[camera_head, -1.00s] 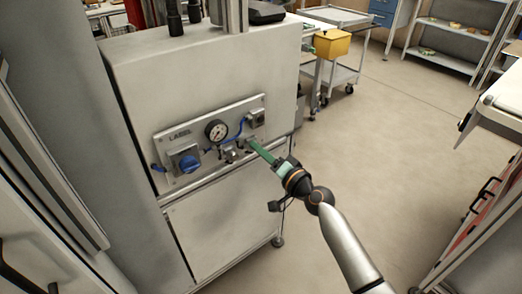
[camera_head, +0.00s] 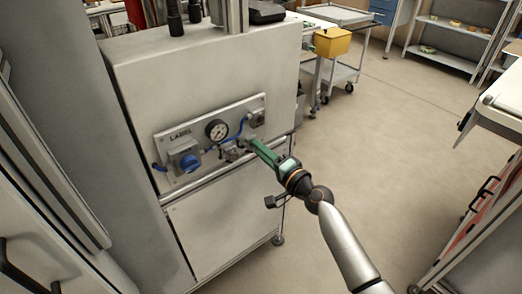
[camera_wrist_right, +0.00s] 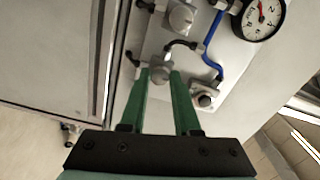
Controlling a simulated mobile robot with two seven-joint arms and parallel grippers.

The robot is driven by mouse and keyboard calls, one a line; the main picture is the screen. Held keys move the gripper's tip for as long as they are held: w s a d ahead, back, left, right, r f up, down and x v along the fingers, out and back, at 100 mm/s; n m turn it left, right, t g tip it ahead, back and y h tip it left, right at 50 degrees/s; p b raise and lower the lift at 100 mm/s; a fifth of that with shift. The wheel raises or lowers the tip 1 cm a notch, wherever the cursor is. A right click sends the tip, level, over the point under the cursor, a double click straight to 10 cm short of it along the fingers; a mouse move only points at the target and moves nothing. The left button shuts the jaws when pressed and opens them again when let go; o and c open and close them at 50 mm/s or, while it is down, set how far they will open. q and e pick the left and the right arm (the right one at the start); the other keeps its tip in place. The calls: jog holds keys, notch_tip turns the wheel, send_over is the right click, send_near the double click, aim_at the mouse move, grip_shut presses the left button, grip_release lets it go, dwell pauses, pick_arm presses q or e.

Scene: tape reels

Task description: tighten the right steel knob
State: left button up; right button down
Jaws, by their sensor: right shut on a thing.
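The right steel knob (camera_wrist_right: 160,74) sits between the green fingertips of my right gripper (camera_wrist_right: 159,80) in the right wrist view, and the gripper is shut on it. In the head view my right gripper (camera_head: 254,146) reaches the lower right of the labelled panel (camera_head: 172,150), and its fingers hide most of that knob. The other steel knob (camera_wrist_right: 180,17) is free, at the top of the wrist view. It also shows left of my fingertips in the head view (camera_head: 231,155). My left gripper is out of view.
The panel carries a pressure gauge (camera_head: 216,129), a blue knob (camera_head: 188,162), a blue hose (camera_head: 241,130) and a small square fitting (camera_head: 257,118). A rail (camera_head: 205,181) runs just below it. Open floor lies to the right, with a trolley (camera_head: 345,72) farther back.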

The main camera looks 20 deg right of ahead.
jog(key=c, duration=0.6)
grip_release()
jog(key=v, duration=1.2)
jog(key=shift+s+d, duration=0.1)
jog(key=shift+s, duration=0.15)
